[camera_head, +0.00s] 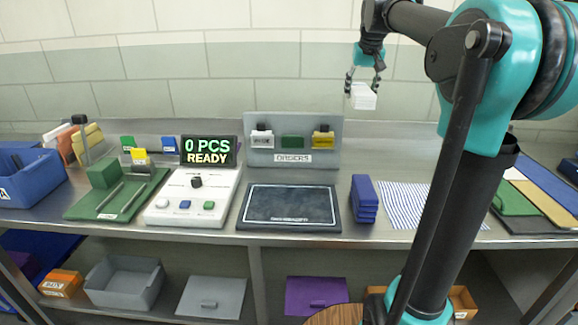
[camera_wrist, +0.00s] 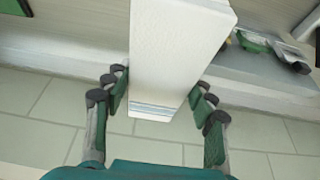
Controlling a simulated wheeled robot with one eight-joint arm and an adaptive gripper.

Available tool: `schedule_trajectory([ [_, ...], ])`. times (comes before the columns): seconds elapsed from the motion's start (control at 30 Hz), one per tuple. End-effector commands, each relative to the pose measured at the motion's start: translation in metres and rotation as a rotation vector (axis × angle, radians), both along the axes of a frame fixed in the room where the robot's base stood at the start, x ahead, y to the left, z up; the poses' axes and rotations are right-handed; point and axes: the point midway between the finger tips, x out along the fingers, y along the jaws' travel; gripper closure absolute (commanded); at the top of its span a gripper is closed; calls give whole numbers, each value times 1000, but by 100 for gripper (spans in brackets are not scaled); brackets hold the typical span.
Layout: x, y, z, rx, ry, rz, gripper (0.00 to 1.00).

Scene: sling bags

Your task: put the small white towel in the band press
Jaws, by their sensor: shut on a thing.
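My gripper (camera_head: 362,86) is raised above the back of the bench, right of its middle, and is shut on the small white towel (camera_head: 363,100). The towel is a folded white block hanging below the fingers, clear of the bench. In the wrist view the towel (camera_wrist: 178,50) lies between the finger pads, with thin blue stripes near its closer end. A green stand (camera_head: 84,205) with a green block, a dark post and two thin rods is at the bench's left; it seems to be the band press, and no towel shows in it.
A control box (camera_head: 190,212) with a "0 PCS READY" display stands right of the stand. A dark mat (camera_head: 290,207), folded blue cloths (camera_head: 364,198) and a striped cloth (camera_head: 405,202) lie farther right. An "ORDERS" board (camera_head: 330,135) stands behind. A blue bin (camera_head: 30,190) is far left.

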Motion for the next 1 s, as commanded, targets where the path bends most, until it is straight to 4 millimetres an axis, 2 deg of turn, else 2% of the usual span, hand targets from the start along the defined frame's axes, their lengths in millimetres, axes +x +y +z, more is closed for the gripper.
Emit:
schedule_trajectory([
  [0.13,0,0,-8,0,0,0,76],
  [0.23,0,0,-26,0,0,0,76],
  [1.0,0,0,-212,0,0,0,76],
])
